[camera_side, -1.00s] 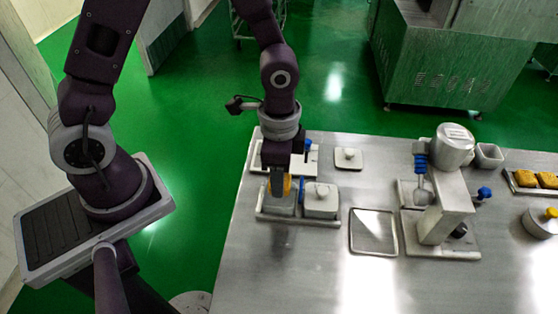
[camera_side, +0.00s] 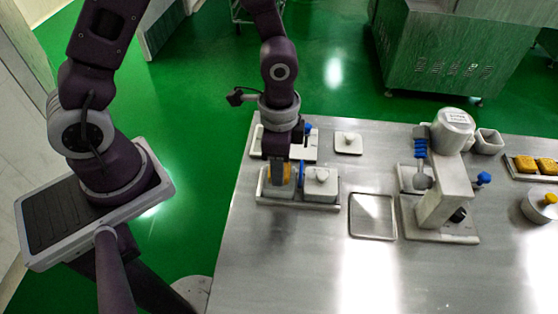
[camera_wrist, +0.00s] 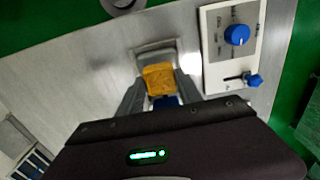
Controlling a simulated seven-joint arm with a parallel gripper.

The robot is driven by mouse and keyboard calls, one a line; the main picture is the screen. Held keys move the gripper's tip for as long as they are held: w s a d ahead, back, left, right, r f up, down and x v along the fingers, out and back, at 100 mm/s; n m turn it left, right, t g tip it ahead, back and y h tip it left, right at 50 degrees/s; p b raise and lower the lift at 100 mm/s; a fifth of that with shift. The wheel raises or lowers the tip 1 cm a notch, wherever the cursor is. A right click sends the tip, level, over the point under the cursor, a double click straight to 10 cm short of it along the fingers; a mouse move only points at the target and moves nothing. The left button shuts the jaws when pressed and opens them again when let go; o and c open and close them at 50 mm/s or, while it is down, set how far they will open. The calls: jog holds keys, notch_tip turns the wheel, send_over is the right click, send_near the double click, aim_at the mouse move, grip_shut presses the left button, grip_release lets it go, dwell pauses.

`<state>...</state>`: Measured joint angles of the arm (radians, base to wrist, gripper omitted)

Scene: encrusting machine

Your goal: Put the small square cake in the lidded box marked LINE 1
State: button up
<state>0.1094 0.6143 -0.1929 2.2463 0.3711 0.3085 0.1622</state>
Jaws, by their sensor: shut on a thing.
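My gripper (camera_side: 280,180) is shut on the small square cake (camera_wrist: 158,78), which is yellow-orange and sits between the fingertips in the wrist view. A sliver of the cake (camera_side: 288,173) shows beside the fingers in the side view. The fingers are at the mouth of an open grey box (camera_side: 270,190), whose rim (camera_wrist: 152,47) shows beyond the cake in the wrist view. I cannot tell whether the cake touches the box floor. A square lid with a knob (camera_side: 348,143) lies on the table. No LINE 1 marking is legible.
A closed, knobbed box (camera_side: 320,185) stands right beside the open one. A control panel (camera_wrist: 222,62) with blue knobs is close by. A flat tray (camera_side: 373,216) and a machine (camera_side: 443,195) stand to the right. More cakes lie on a tray (camera_side: 543,178) at far right.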

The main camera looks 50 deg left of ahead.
jog(key=shift+f, duration=0.35)
dwell(0.3)
jog(key=shift+f, duration=0.4)
jog(key=shift+s+a+f, duration=0.1)
jog(key=shift+s+f, duration=0.05)
jog(key=shift+f, duration=0.4)
jog(key=o, duration=1.4)
jog(key=shift+c, duration=0.8)
jog(key=shift+r, duration=0.4)
jog(key=shift+o, duration=0.2)
jog(key=shift+r, duration=3.65)
